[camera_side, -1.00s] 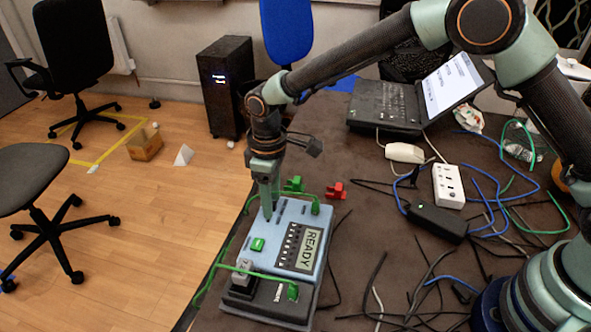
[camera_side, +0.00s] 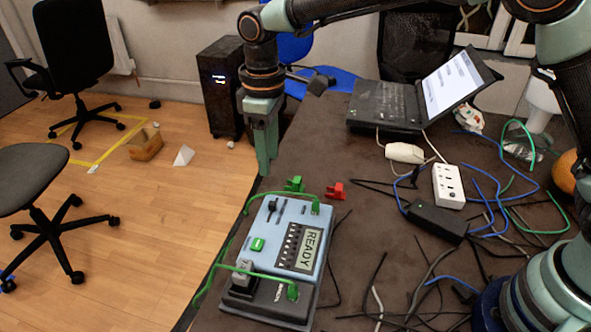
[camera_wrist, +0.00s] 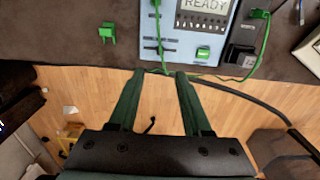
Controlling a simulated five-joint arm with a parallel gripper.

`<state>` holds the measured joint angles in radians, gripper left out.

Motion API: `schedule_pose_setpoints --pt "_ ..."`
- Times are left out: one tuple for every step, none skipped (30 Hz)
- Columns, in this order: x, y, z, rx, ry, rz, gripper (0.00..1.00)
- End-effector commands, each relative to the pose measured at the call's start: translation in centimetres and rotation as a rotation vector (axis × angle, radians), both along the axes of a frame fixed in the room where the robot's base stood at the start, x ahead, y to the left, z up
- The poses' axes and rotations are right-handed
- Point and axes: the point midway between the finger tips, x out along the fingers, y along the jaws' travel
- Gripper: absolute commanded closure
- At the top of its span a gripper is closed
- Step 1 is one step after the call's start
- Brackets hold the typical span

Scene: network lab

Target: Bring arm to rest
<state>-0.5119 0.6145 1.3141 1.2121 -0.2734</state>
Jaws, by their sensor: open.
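My gripper (camera_side: 266,168) is raised above the table's left edge, apart from everything and empty. In the wrist view its two fingers (camera_wrist: 157,75) are spread with a gap between them. The light blue device (camera_side: 284,237) with a screen reading READY lies below and in front of my gripper. In the wrist view the device (camera_wrist: 178,45) is beyond the fingertips. A green cable (camera_side: 232,268) is plugged into the device and runs over the table edge.
A green connector (camera_side: 294,184) and a red connector (camera_side: 335,190) lie behind the device. A laptop (camera_side: 390,108), a power strip (camera_side: 448,186), a black adapter (camera_side: 437,222) and loose cables fill the table's right side. Chairs (camera_side: 75,60) stand on the floor at left.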

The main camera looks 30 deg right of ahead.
Motion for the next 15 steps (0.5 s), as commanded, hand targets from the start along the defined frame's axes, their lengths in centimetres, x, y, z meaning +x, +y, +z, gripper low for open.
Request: schedule_pose_setpoints --pt "0.03 0.01 0.41 0.001 -0.002 0.0 0.51" --pt "0.02 0.01 0.55 0.001 -0.001 0.0 0.51" --pt "0.0 0.0 0.69 0.001 -0.001 0.0 0.51" --pt "-0.01 0.0 0.76 0.0 0.0 0.0 0.51" --pt "-0.01 0.0 0.81 0.0 0.0 0.0 0.51" --pt "-0.02 -0.01 0.83 0.0 0.0 0.0 0.51" --pt "-0.02 -0.01 0.84 0.0 0.0 0.0 0.51" --pt "-0.02 -0.01 0.83 0.0 0.0 0.0 0.51" --pt "-0.02 -0.01 0.82 0.0 0.0 0.0 0.51" --pt "-0.01 -0.01 0.82 0.0 0.0 0.0 0.51" --pt "-0.01 -0.01 0.81 0.0 0.0 0.0 0.51" --pt "-0.01 -0.01 0.81 0.0 0.0 0.0 0.51" --pt "-0.01 -0.04 0.83 0.0 0.0 -0.001 0.51" --pt "-0.01 -0.11 0.9 0.001 -0.001 -0.003 0.51" --pt "-0.01 -0.34 1.1 0.003 -0.004 -0.008 0.51"
